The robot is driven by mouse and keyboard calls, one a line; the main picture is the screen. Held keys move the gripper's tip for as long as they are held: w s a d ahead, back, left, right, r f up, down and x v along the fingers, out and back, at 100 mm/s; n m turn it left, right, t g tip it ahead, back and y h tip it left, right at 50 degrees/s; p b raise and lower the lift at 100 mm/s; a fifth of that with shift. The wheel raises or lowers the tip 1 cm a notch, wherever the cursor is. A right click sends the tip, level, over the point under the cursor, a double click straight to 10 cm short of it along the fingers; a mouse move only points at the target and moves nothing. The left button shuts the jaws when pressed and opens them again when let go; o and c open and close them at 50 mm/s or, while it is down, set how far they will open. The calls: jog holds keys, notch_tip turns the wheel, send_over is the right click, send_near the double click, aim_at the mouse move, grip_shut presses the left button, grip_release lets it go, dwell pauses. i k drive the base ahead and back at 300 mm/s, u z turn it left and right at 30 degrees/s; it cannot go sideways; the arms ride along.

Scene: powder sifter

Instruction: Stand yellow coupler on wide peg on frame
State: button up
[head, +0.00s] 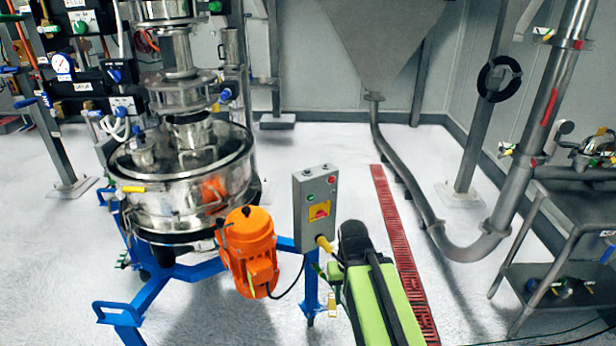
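A small yellow piece (325,243) shows at the lower right edge of the grey control box, close to the dark end of my arm. It may be the yellow coupler, but I cannot tell for sure. The blue frame (165,283) stands under the round steel sifter. I cannot make out a wide peg on it. Another yellow piece (133,189) sticks out at the left side of the sifter and looks like a handle. My green and black arm reaches in from the bottom, right of the control box. I cannot make out any gripper fingers.
The steel sifter (175,205) stands at left with an orange motor (249,245) on its right. The grey control box (315,200) stands on a blue post. A red floor grate (395,235) and a curved steel pipe (425,215) lie right. A shelved cart (555,255) stands far right.

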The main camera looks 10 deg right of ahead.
aim_at(321, 241)
jog(key=z, duration=5.35)
jog(key=i, duration=0.1)
jog(key=z, duration=3.75)
jog(key=k, duration=1.4)
jog(key=z, duration=0.8)
jog(key=i, duration=1)
jog(key=u, duration=0.1)
